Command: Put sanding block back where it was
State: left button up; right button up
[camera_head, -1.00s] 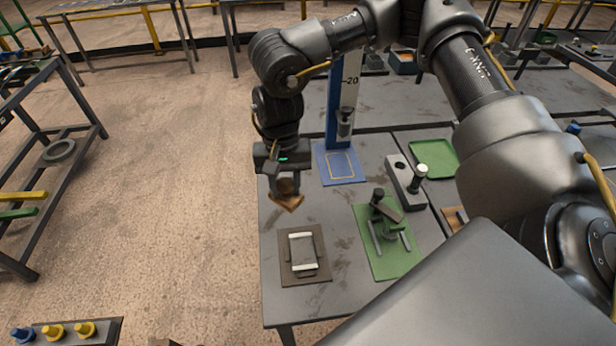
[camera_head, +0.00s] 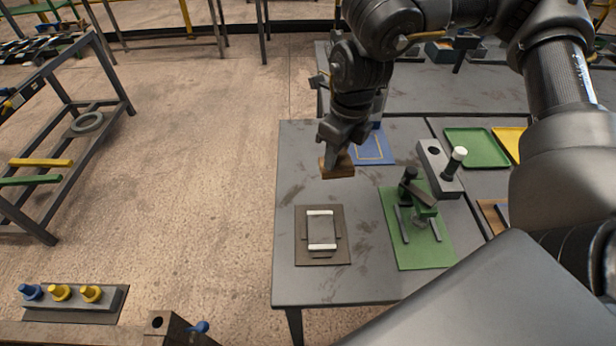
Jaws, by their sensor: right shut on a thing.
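My right gripper (camera_head: 338,150) hangs over the grey table (camera_head: 300,180) and is shut on the sanding block (camera_head: 337,168), a brown wooden block. The block is held in the air, to the left of the blue mat and farther back than the brown mat. The brown mat (camera_head: 308,252) at the table's front left bears a grey plate (camera_head: 322,232) with white strips at two ends. The blue mat (camera_head: 372,150) with a yellow outline is partly hidden behind my right arm. My left gripper is not in view.
A green mat (camera_head: 436,256) with a dark clamp-like fixture (camera_head: 420,205) lies right of the brown mat. Behind it stand a grey block with a white-topped post (camera_head: 440,172) and a green tray (camera_head: 477,148). A rack (camera_head: 100,75) stands left across open floor.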

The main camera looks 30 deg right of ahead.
jog(key=m, duration=0.2)
jog(key=m+b, duration=0.1)
jog(key=shift+d+f+m, duration=0.25)
jog(key=shift+d+m, duration=0.05)
jog(key=shift+d, duration=0.05)
jog(key=shift+s+d+r+m+h, duration=0.15)
jog(key=shift+m+h, duration=0.25)
jog(key=shift+m, duration=0.6)
jog(key=w+f, duration=0.3)
jog(key=w, duration=0.1)
jog(key=w+f, duration=0.3)
jog(key=w, duration=0.2)
jog(key=w+f+p, duration=0.1)
jog(key=w+f, duration=0.2)
jog(key=w, duration=0.1)
jog(key=shift+w+f, duration=0.25)
jog(key=shift+w, duration=0.05)
jog(key=shift+w+f, duration=0.2)
jog(key=shift+f, duration=0.15)
notch_tip(320, 180, down, 2)
jog(key=shift+f+p, duration=0.1)
jog(key=shift+p, duration=0.45)
jog(key=shift+f, duration=0.4)
